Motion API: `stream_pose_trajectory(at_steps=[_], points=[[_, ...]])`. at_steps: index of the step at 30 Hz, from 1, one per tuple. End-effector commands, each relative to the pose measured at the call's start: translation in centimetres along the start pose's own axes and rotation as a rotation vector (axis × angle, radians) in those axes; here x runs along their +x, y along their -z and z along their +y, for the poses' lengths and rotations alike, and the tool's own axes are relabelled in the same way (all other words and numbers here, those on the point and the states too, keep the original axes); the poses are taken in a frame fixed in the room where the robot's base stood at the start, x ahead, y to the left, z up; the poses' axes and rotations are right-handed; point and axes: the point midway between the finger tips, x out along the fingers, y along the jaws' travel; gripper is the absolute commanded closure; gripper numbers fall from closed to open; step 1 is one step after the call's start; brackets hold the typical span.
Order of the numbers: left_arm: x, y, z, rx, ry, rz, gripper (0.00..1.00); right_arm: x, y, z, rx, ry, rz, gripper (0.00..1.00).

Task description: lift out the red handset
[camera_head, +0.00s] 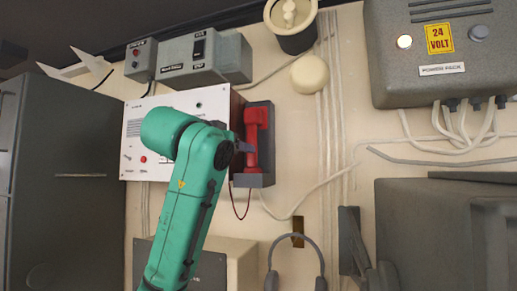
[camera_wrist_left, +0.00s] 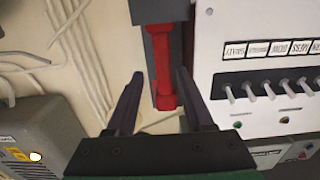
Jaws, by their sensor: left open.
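The red handset (camera_head: 252,140) sits in a dark grey cradle (camera_head: 258,181) on the cream wall in the head view, just right of the white panel. A red cord hangs below it. My left gripper (camera_head: 244,147) reaches it from the left; the green arm hides part of the white panel. In the left wrist view the red handset (camera_wrist_left: 163,70) lies between the two dark fingers of my left gripper (camera_wrist_left: 155,95). The fingers are apart, with gaps on both sides of the handset. The cradle (camera_wrist_left: 160,12) shows at the top. My right gripper is out of view.
The white panel (camera_wrist_left: 262,70) with several switches stands close beside the handset. Cables (camera_head: 332,100) run down the wall to the right. A headset (camera_head: 296,246) hangs below, and a power pack (camera_head: 432,45) is at upper right.

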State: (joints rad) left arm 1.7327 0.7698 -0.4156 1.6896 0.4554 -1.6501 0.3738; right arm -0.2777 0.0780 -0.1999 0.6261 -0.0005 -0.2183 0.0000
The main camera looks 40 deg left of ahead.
Motion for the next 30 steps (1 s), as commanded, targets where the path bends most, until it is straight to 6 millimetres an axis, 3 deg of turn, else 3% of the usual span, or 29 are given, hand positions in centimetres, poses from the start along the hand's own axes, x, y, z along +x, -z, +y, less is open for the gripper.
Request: stream_pose_trajectory(at_steps=[1, 3, 8, 16, 19, 25, 26, 29, 30], points=[[1.4, 0.7, -0.1, 0.001, 0.003, -0.007, 0.47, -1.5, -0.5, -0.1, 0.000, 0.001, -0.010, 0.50], [3.4, 0.8, -0.1, 0.001, 0.003, -0.006, 0.47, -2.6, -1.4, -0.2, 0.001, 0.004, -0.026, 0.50], [6.6, 0.5, -0.1, 0.000, 0.003, -0.004, 0.47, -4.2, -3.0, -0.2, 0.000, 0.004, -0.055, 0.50], [11.0, 0.9, -0.4, 0.001, 0.002, -0.006, 0.47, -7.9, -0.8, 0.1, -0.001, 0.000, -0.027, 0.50], [12.3, 0.6, -0.4, 0.000, 0.001, -0.002, 0.47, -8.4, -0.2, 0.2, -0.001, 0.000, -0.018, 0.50], [12.5, 0.1, -0.4, -0.001, 0.000, -0.001, 0.47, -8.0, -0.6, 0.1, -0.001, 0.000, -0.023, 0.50], [12.4, 0.1, -0.4, -0.001, 0.000, -0.001, 0.55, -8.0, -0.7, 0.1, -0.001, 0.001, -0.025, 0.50], [12.4, 0.1, -0.4, -0.001, 0.000, -0.001, 0.93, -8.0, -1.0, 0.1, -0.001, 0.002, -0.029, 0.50], [12.4, 0.1, -0.4, -0.001, 0.000, -0.001, 1.00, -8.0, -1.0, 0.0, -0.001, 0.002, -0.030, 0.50]])
